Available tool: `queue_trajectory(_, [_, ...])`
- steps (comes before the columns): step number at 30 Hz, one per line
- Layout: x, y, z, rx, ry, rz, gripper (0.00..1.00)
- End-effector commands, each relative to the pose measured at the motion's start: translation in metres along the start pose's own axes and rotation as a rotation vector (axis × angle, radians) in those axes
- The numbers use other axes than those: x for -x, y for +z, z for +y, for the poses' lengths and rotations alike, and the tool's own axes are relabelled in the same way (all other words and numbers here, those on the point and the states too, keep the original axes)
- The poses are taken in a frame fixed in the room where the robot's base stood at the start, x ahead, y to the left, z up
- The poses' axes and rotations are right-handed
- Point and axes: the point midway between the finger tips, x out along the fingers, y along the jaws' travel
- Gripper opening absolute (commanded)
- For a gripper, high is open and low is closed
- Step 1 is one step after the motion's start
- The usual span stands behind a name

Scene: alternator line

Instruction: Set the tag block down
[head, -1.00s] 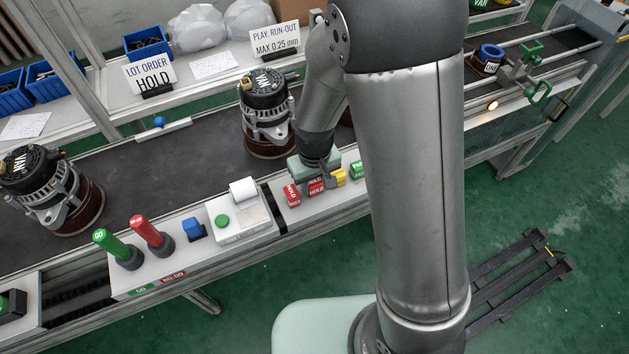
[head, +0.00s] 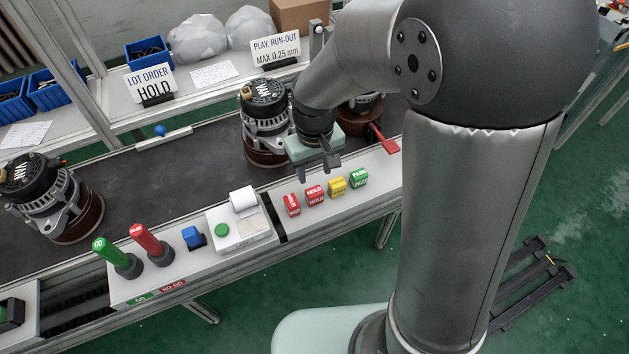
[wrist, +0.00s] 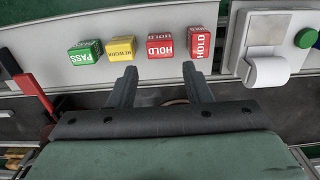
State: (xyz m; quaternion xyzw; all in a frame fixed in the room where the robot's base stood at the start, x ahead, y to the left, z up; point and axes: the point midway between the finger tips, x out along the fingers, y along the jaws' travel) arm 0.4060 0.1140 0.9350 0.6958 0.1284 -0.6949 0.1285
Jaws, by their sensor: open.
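A row of tag blocks stands on the white panel at the belt's near edge. In the head view they are a red block at the left end (head: 292,205), a red HOLD block (head: 314,195), a yellow block (head: 337,186) and a green PASS block (head: 358,179). The wrist view shows the same row: green PASS (wrist: 84,52), yellow REWORK (wrist: 121,48), red HOLD (wrist: 159,46) and the end red HOLD (wrist: 197,42), which is turned differently. My gripper (head: 331,168) is open and empty, apart from the blocks on their belt side; its fingers (wrist: 160,72) point towards the two red ones.
An alternator (head: 265,125) stands on the belt close beside my gripper; another (head: 45,195) is at the left. A red-handled item (head: 385,140) lies right of my gripper. A label printer (head: 240,222) and the green and red upright handles (head: 148,238) stand left of the blocks.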

Motion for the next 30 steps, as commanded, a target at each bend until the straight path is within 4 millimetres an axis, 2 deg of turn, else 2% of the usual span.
queue_trajectory(4, [0.02, -0.001, 0.0, 0.0, 0.0, 0.002, 0.45])
queue_trajectory(10, [0.029, 0.001, 0.001, -0.002, 0.0, -0.001, 0.45])
queue_trajectory(12, [0.033, 0.008, 0.005, -0.018, -0.003, 0.002, 0.45])
queue_trajectory(14, [0.041, 0.022, 0.013, -0.049, -0.008, 0.008, 0.45])
queue_trajectory(19, [0.066, 0.095, 0.039, -0.19, -0.018, 0.031, 0.45])
queue_trajectory(21, [0.07, 0.124, 0.045, -0.247, -0.014, 0.035, 0.45])
queue_trajectory(24, [0.072, 0.156, 0.048, -0.307, -0.006, 0.04, 0.45])
queue_trajectory(27, [0.071, 0.173, 0.049, -0.34, 0.0, 0.041, 0.45])
queue_trajectory(30, [0.07, 0.178, 0.049, -0.349, 0.002, 0.04, 0.45])
